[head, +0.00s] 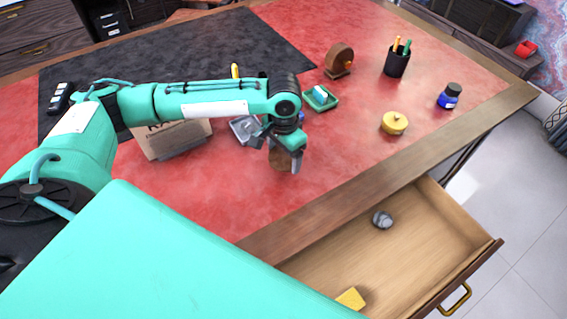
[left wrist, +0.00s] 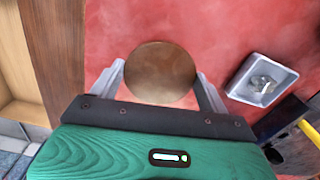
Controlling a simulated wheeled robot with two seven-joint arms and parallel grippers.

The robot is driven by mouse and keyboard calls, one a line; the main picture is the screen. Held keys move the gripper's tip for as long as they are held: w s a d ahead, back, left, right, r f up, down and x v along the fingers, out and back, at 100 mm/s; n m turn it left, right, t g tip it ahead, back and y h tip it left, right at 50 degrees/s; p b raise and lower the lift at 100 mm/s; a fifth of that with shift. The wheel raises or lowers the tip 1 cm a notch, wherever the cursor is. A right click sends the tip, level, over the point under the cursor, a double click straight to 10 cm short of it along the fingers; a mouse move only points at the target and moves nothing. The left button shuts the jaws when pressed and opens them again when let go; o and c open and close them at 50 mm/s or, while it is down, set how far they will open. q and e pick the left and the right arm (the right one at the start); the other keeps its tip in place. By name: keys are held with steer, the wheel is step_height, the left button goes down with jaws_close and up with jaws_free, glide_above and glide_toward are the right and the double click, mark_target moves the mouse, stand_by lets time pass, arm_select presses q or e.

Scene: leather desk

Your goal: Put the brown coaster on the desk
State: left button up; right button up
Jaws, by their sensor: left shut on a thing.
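The brown coaster (left wrist: 160,73) is a round brown disc between the two fingers of my left gripper (left wrist: 163,85) in the left wrist view. In the head view the coaster (head: 279,158) shows partly behind the fingers of my left gripper (head: 284,164). The gripper is shut on it, over the red leather top of the desk (head: 235,200), near its front edge. I cannot tell whether the coaster touches the leather. My right gripper is not in view.
A grey metal tray (head: 243,130) is close beside the gripper. A green dish (head: 321,103), a yellow lidded pot (head: 394,123), an ink bottle (head: 449,96) and a pen cup (head: 397,61) stand farther right. An open drawer (head: 420,225) juts from the front, holding a yellow block (head: 350,299).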

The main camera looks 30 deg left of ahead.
mark_target(284, 158)
arm_select(q)
step_height(284, 158, down, 4)
steer(key=shift+f, duration=0.25)
steer(key=o, duration=1)
steer(key=shift+f, duration=0.1)
